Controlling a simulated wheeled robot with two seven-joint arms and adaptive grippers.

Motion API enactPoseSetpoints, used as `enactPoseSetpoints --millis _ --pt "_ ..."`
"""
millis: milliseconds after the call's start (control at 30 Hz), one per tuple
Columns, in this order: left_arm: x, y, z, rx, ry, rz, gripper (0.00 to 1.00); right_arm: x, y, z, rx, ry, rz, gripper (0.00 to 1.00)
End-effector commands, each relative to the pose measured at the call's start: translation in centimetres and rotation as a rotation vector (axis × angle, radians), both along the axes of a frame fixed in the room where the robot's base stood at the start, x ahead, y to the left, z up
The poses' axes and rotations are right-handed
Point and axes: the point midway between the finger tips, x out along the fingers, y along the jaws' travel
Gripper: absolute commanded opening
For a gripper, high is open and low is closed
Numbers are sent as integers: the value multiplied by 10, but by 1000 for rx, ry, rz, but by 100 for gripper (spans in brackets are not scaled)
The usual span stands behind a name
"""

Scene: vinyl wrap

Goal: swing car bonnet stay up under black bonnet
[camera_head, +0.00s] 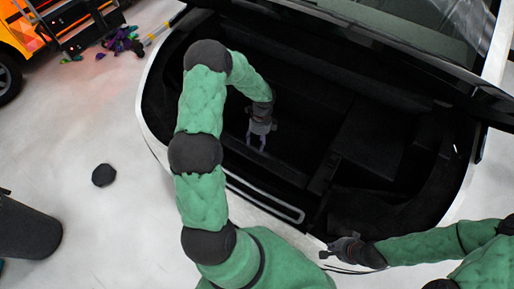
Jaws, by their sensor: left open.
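The black bonnet (375,48) is raised along the top of the head view, above the open dark bay of the car. My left gripper (257,146) reaches down into the bay with its two pale fingers apart and nothing visible between them. The bonnet stay cannot be made out for certain against the dark interior. My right gripper (327,254) is low at the front right edge of the bay, outside it. Its fingers are too small and dark to tell open from shut.
A pale-edged strip (265,199) runs along the bay's front. A dark bin (28,232) stands at the lower left, and a black octagonal object (104,175) lies on the light floor. An orange vehicle (22,33) and scattered coloured items (120,42) are at the upper left.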

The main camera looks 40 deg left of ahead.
Motion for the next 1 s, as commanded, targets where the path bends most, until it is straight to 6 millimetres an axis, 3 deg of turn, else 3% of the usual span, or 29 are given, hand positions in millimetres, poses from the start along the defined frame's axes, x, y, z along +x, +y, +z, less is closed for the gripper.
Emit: enactPoseSetpoints --millis 100,300,700,900,1000 --pt "-5 0 -21 -1 2 1 56 0 0 -4 0 0 0 0" --pt "-8 -1 -40 0 0 0 56 0 0 -6 0 0 0 0" --pt "-9 -1 -46 0 -2 1 56 0 0 -6 0 -1 0 0" --pt "-9 -1 -46 0 -2 1 0 0 0 -6 0 -1 0 0" --pt "-9 -1 -46 0 -2 1 0 0 0 -6 0 -1 0 0"
